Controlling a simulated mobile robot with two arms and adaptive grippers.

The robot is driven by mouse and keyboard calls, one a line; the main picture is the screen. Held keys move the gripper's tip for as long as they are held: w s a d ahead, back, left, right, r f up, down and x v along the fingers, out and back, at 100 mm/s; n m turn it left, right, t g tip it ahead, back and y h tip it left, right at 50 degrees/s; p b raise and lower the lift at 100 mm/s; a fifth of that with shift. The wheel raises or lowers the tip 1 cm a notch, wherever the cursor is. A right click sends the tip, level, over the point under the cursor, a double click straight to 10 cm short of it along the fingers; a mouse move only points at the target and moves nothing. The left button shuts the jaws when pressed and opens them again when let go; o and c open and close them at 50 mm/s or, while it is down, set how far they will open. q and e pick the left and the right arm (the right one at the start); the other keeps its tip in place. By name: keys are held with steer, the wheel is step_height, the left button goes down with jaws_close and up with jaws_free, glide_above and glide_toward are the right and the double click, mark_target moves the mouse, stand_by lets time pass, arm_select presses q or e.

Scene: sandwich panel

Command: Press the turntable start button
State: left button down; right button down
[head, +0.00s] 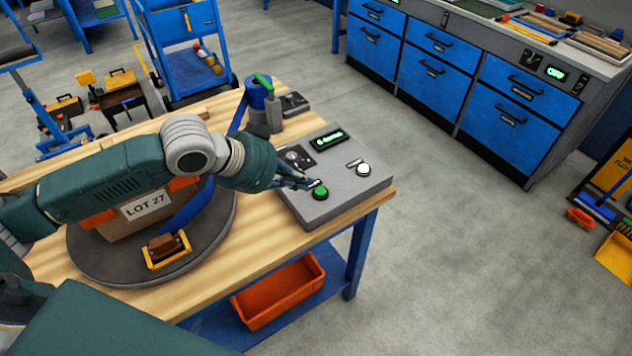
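A grey sloped control panel (349,188) sits on the right end of the wooden table. It carries a green button (320,192) near its front left, a white button (363,170) to the right, a dark dial plate and a lit green display (329,139). My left gripper (313,184) reaches in from the left over the panel. Its fingertips look closed together and empty, just above and left of the green button. I cannot tell whether they touch it. A round grey turntable (110,268) lies left of the panel, partly hidden by my arm. My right gripper is not in view.
On the turntable are a cardboard box (128,228) labelled LOT 27 and a small yellow-framed brown block (166,246). An orange bin (282,292) sits on the lower shelf. Open floor lies right of the table.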

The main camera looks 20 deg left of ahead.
arm_select(q)
steer(key=shift+n, duration=0.4)
steer(key=a+r, duration=0.1)
steer(key=w+a+r, duration=0.1)
steer(key=r, duration=0.1)
steer(key=shift+a+r, duration=0.2)
steer(key=shift+a, duration=0.2)
steer(key=shift+w+d+f, duration=0.1)
steer(key=p, duration=0.2)
glide_above(316, 192)
steer(key=f, duration=0.6)
steer(key=shift+s+f, duration=0.1)
steer(key=shift+s, duration=0.1)
steer(key=f, duration=0.1)
steer(key=f+p, duration=0.1)
steer(key=f, duration=0.1)
steer(key=shift+w+f, duration=0.2)
steer(key=shift+f, duration=0.7)
